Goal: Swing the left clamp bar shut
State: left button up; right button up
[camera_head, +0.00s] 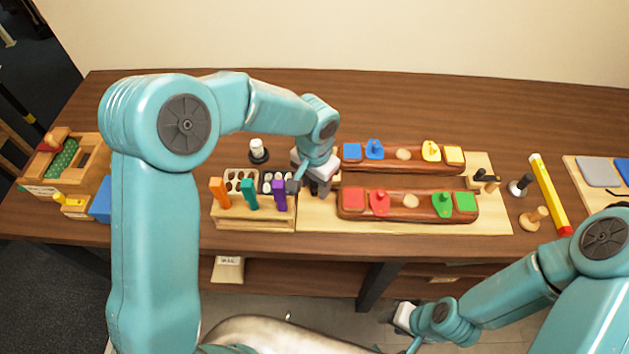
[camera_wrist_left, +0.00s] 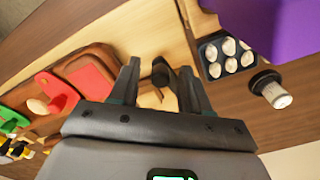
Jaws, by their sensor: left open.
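My left gripper (camera_head: 308,187) is over the left end of the pale wooden board (camera_head: 490,220). In the left wrist view the left gripper (camera_wrist_left: 160,68) has its two dark fingers apart. A dark round knob (camera_wrist_left: 161,72) shows between them, with a pale wooden piece near it, seemingly the left clamp bar. I cannot tell whether the fingers touch it. In the head view my gripper hides that clamp. A similar clamp with black knobs (camera_head: 485,177) is at the board's right end. My right gripper (camera_head: 400,318) is low at the front, its fingers unclear.
Two brown wooden pieces with coloured blocks (camera_head: 405,155) (camera_head: 410,204) lie on the board. A holder with orange, teal and purple handles (camera_head: 255,222) stands close left of my gripper. A dark-based bottle (camera_head: 258,151) is behind it. A yellow-red bar (camera_head: 550,195) lies right.

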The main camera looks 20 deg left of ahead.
pick_arm(q)
grip_shut()
